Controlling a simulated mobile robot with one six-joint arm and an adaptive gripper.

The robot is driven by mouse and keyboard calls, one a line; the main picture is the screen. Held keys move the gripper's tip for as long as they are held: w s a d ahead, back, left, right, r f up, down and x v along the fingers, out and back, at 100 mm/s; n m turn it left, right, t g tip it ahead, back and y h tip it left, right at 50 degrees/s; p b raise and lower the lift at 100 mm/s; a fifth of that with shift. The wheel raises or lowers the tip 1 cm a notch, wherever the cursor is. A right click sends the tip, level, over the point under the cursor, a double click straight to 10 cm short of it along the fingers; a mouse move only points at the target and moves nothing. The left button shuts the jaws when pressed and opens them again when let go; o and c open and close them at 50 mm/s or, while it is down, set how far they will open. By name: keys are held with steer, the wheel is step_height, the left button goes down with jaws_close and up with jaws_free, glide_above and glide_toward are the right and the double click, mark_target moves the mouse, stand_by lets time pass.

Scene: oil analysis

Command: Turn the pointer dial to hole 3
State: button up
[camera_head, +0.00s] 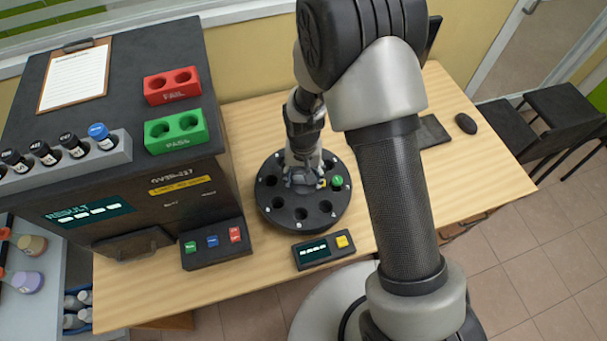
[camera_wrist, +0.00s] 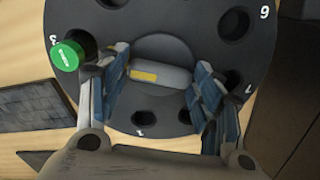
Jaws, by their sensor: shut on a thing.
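The round black dial (camera_head: 282,222) lies on the wooden table with a ring of holes. In the wrist view the dial (camera_wrist: 165,20) has a grey bar-shaped pointer (camera_wrist: 172,76) at its centre, with a yellow mark (camera_wrist: 143,75) at its left end. The mark faces roughly toward a green-capped vial (camera_wrist: 67,54) in a hole by a label that looks like 3. The green cap (camera_head: 337,182) also shows at the dial's right in the head view. My gripper (camera_wrist: 162,72) is shut on the pointer, one blue-padded finger at each end. The left finger hides part of the dial.
A black analyser (camera_head: 130,180) stands left of the dial, with a red rack (camera_head: 172,98), a green rack (camera_head: 176,144) and several vials on top. A three-button panel (camera_head: 215,244) and a small display box (camera_head: 323,251) sit in front.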

stand_by(0.3)
steer(key=o, duration=1.1)
steer(key=shift+c, duration=0.2)
step_height(320, 180, up, 12)
stand_by(0.5)
